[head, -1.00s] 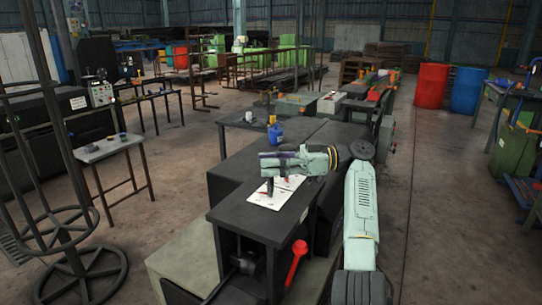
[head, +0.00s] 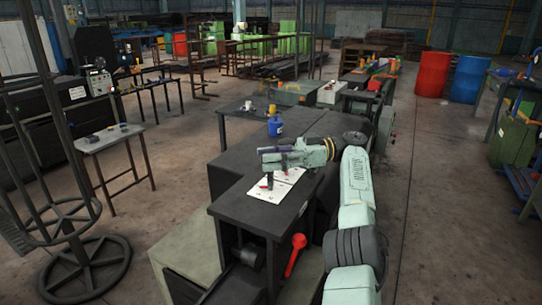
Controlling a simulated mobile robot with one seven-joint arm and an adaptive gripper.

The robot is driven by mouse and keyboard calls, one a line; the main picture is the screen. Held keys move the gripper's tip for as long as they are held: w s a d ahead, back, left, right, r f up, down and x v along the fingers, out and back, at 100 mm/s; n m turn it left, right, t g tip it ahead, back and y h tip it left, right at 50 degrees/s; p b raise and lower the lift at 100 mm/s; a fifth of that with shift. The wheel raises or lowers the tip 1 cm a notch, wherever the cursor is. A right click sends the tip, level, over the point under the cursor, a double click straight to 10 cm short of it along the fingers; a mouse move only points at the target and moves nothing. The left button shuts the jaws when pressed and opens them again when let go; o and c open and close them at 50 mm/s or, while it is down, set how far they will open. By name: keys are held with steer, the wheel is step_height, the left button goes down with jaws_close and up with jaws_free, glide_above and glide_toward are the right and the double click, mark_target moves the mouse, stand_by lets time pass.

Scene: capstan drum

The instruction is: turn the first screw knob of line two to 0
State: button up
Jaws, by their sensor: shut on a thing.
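A white panel (head: 284,192) lies on top of the dark machine cabinet, with several small red and dark knobs on it, too small to read. Another small red mark (head: 286,172) shows beneath my wrist.
A red-knobbed lever (head: 298,241) sticks out from the cabinet's front. A blue container (head: 276,127) stands behind the panel. A grey table (head: 108,139) and a spoked reel (head: 82,262) are at left. The floor at right is open.

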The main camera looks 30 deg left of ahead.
steer(key=shift+s+a+f, duration=0.1)
steer(key=shift+s+f, duration=0.05)
steer(key=shift+f, duration=0.15)
steer(key=o, duration=1.1)
steer(key=shift+r, duration=0.2)
steer(key=shift+o, duration=0.2)
steer(key=shift+f+m+t+y+b, duration=0.25)
steer(key=shift+t+y+b, duration=0.2)
steer(key=shift+b, duration=0.35)
